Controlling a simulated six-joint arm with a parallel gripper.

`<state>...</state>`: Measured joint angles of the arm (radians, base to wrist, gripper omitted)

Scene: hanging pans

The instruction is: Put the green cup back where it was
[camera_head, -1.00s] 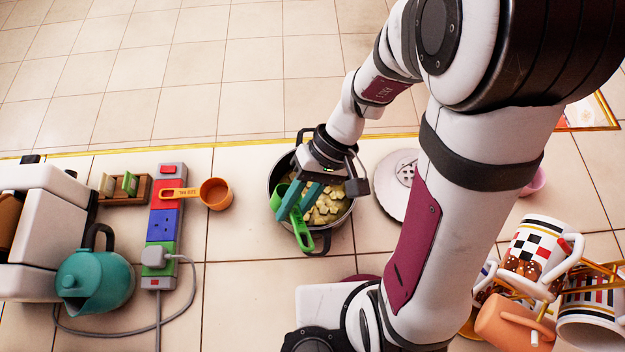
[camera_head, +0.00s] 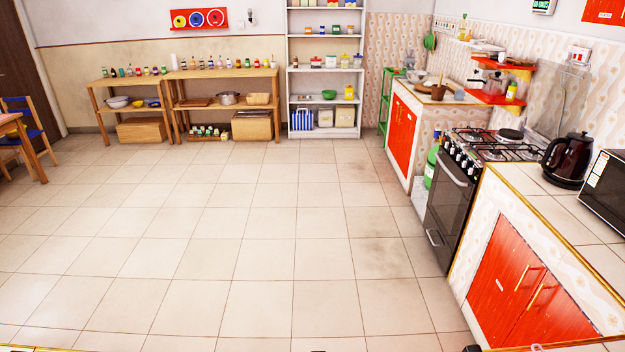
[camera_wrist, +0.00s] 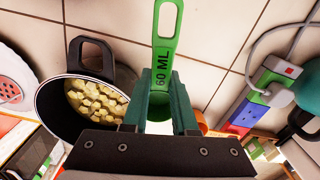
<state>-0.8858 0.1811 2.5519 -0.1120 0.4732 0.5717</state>
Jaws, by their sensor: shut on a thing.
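In the wrist view my gripper (camera_wrist: 160,92) is shut on the green cup (camera_wrist: 167,28), a measuring cup. Its handle, marked 60 ML, points up past the teal fingers. The bowl end is mostly hidden between and behind the fingers. The dark pot (camera_wrist: 45,110) with pale yellow chunks is to the left of the fingers, and the cup shows apart from it. The head view shows neither my gripper nor the cup.
An orange cup (camera_wrist: 203,125) is partly hidden beside the right finger. A coloured power strip (camera_wrist: 240,113) with a grey plug lies right. The head view shows open floor (camera_head: 230,230), stove (camera_head: 455,190) and black kettle (camera_head: 568,160).

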